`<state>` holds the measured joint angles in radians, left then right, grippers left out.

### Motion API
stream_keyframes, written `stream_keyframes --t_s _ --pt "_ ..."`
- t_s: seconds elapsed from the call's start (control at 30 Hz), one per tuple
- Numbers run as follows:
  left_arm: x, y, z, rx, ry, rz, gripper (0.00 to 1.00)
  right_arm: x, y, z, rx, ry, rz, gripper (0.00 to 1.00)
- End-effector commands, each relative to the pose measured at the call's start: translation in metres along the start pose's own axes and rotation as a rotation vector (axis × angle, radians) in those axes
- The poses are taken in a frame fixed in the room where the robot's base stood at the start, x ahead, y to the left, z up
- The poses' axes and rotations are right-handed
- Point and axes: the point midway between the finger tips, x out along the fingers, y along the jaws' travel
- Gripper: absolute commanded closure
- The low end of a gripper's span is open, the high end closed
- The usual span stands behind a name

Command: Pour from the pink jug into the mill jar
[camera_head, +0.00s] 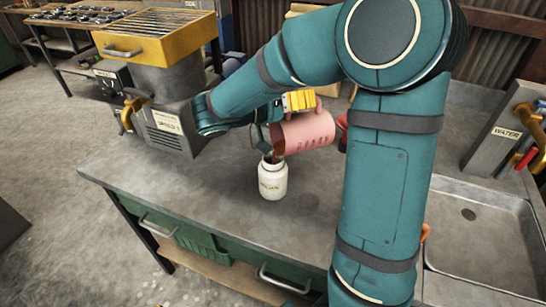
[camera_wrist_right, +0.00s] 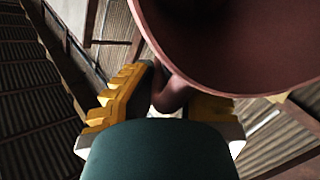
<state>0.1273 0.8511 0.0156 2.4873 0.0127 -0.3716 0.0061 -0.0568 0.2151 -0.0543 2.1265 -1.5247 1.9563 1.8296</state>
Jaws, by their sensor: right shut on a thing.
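The pink jug (camera_head: 305,132) is tipped nearly on its side above the table, its mouth facing left. The white mill jar (camera_head: 272,180) stands upright on the grey table, just below the jug's mouth. Brown shows at the jug's lip and the jar's opening; I cannot tell whether anything is flowing. My right gripper (camera_head: 299,101), with yellow fingers, is shut on the jug's handle, behind the jug. In the right wrist view the handle (camera_wrist_right: 173,95) lies between the fingers, and the jug's dark inside (camera_wrist_right: 240,35) fills the upper right. My left gripper is not in view.
A grinder with a yellow tray (camera_head: 155,38) stands at the table's left end. A sink (camera_head: 485,240) and a grey water dispenser (camera_head: 505,130) are at the right. The tabletop in front of the jar is clear. My right arm covers the table's middle right.

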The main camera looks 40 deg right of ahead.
Motion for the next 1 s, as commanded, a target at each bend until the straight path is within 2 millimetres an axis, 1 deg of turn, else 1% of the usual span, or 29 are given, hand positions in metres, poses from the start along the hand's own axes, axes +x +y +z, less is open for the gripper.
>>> stream_keyframes --t_s 0.6,1.0 --pt "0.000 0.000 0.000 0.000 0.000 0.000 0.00 -0.013 -0.001 0.001 0.000 0.082 0.052 1.00" --pt "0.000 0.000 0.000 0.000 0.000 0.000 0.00 -0.013 -0.001 0.002 0.001 0.088 0.058 1.00"
